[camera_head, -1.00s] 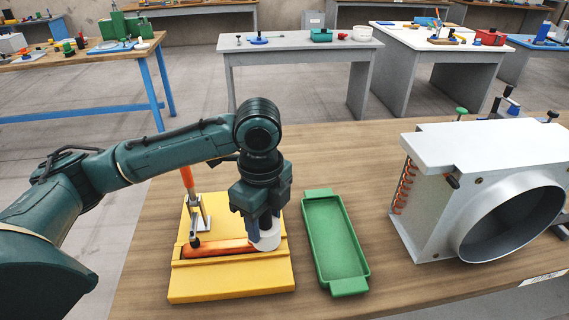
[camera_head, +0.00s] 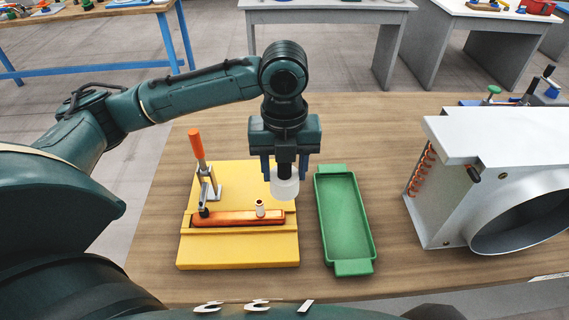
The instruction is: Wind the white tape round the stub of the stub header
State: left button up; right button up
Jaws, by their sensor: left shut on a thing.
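The stub header (camera_head: 232,218) is an orange-red bar lying in the yellow fixture (camera_head: 238,255). Its short upright stub (camera_head: 260,208) stands near the bar's right end and looks pale, with a darker top. A clamp with an orange handle (camera_head: 196,144) presses on the bar's left end. My left gripper (camera_head: 284,170) is shut on the white tape (camera_head: 285,188), a white roll. It holds the roll above the fixture's right side, up and to the right of the stub, apart from it. The right gripper is not in view.
A green tray (camera_head: 343,220) lies right of the fixture and looks empty. A large grey duct unit (camera_head: 500,170) with a round opening and copper coils stands at the right. Bare wooden table (camera_head: 400,125) shows behind the tray.

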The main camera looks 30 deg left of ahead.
pick_arm(q)
notch_tip(320, 180, down, 7)
jog(key=shift+f+b, duration=0.1)
jog(key=shift+b, duration=1)
jog(key=shift+f, duration=1.05)
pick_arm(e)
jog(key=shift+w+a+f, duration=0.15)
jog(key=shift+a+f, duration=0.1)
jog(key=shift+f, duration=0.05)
pick_arm(q)
jog(key=shift+w, duration=0.1)
jog(key=w+a, duration=0.2)
jog(key=shift+w+a, duration=0.35)
jog(key=shift+w, duration=0.05)
jog(key=a, duration=0.4)
jog(key=shift+w, duration=0.1)
jog(key=s+a, duration=0.2)
jog(key=a, duration=0.1)
jog(key=shift+s, duration=0.35)
jog(key=s, duration=0.3)
jog(key=shift+s+a, duration=0.2)
jog(key=shift+s, duration=0.2)
jog(key=shift+s+d, duration=0.1)
jog(key=shift+s, duration=0.2)
